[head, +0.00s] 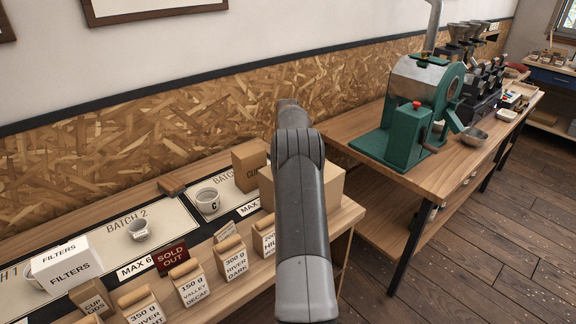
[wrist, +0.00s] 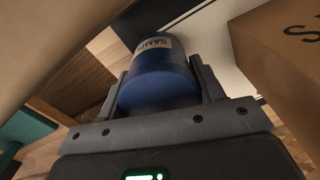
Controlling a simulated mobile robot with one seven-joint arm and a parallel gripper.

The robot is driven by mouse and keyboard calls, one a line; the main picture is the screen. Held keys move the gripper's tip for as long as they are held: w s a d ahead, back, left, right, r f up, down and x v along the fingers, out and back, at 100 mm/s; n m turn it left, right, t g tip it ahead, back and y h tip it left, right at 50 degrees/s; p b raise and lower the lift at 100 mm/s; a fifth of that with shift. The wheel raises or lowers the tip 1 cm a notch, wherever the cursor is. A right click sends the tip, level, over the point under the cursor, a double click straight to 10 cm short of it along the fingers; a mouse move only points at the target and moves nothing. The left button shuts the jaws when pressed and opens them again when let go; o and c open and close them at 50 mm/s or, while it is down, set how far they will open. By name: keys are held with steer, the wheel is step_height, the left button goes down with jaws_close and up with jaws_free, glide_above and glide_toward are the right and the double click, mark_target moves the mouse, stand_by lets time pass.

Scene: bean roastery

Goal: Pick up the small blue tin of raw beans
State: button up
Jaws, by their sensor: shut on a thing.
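The small blue tin (wrist: 158,88) is between the two fingers of my gripper (wrist: 158,92) in the wrist view. It is a round blue tin with a cream label that reads "SAMP", the rest being cut off. The fingers touch it on both sides and are shut on it. In the head view my arm covers the gripper and the tin, so neither shows there. I cannot tell from the wrist view whether the tin is clear of the surface below.
A cardboard box (wrist: 285,50) stands close at the right in the wrist view. In the head view, cups (head: 207,201), labelled bean bags (head: 187,283) and a white filter box (head: 66,265) crowd the shelf. A green roaster (head: 404,140) stands on the right-hand bench.

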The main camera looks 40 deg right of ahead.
steer(key=shift+c, duration=0.8)
steer(key=shift+r, duration=0.15)
